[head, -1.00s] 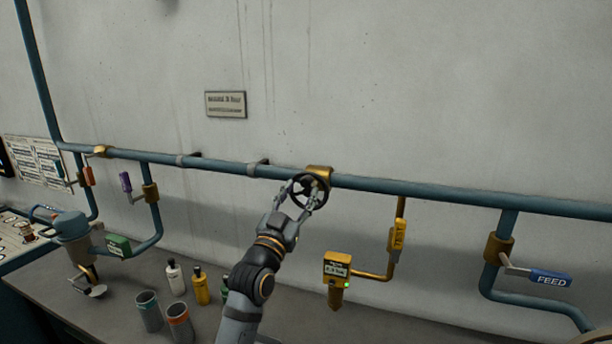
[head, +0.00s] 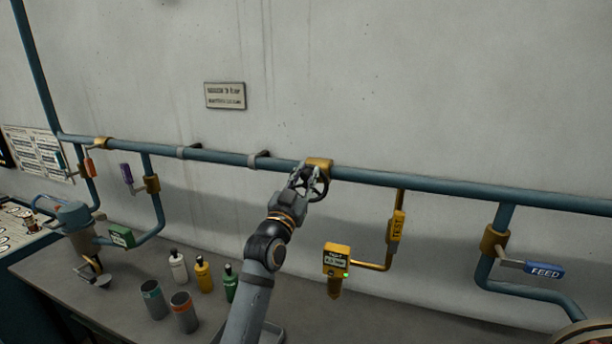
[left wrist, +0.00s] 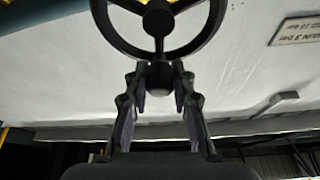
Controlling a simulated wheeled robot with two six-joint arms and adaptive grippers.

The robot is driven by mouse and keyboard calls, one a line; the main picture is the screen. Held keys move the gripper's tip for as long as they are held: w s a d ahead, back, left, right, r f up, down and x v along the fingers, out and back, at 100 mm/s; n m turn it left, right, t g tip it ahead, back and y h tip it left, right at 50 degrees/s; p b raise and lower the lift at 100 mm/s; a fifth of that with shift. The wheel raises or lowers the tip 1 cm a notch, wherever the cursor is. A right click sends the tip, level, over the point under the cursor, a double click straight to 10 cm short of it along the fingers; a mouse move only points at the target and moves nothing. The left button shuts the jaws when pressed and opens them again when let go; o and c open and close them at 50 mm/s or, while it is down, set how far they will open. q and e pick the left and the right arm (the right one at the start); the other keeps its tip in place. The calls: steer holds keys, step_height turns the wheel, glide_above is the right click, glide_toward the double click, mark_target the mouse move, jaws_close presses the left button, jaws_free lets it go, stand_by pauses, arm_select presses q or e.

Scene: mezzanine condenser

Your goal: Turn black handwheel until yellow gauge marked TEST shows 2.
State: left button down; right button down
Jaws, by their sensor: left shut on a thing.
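The black handwheel (head: 318,184) is mounted at a brass fitting on the blue pipe, in the middle of the head view. It fills the top of the left wrist view (left wrist: 158,22). My left gripper (head: 303,179) is at the wheel's left side, shut on its rim or knob; in the left wrist view its fingers (left wrist: 160,88) flank a dark knob on the rim. The yellow gauge (head: 336,262) hangs below a brass branch carrying a yellow TEST tag (head: 397,227). Its display is too small to read; a green light shows on it. My right gripper is not in view.
A blue FEED lever (head: 545,270) is at the right. A purple lever (head: 127,175) and a green tag (head: 121,236) are at the left. Two cups (head: 184,312) and several bottles (head: 203,274) stand on the bench below my arm. The wall above the pipe is mostly clear.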

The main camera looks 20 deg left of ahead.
arm_select(q)
steer(key=m+h+b, duration=0.1)
steer(key=b, duration=0.1)
steer(key=m+b, duration=0.2)
steer(key=b, duration=0.1)
steer(key=d+f+m+h+b, duration=0.1)
steer(key=m+b, duration=0.1)
steer(key=shift+d+g+h+b, duration=0.1)
steer(key=shift+g+h+b, duration=0.2)
steer(key=shift+g+b, duration=0.1)
steer(key=shift+d+r+m, duration=0.1)
steer(key=shift+d+m, duration=0.1)
steer(key=shift+m, duration=0.5)
steer(key=c, duration=1.1)
jaws_free()
steer(key=shift+s, duration=0.1)
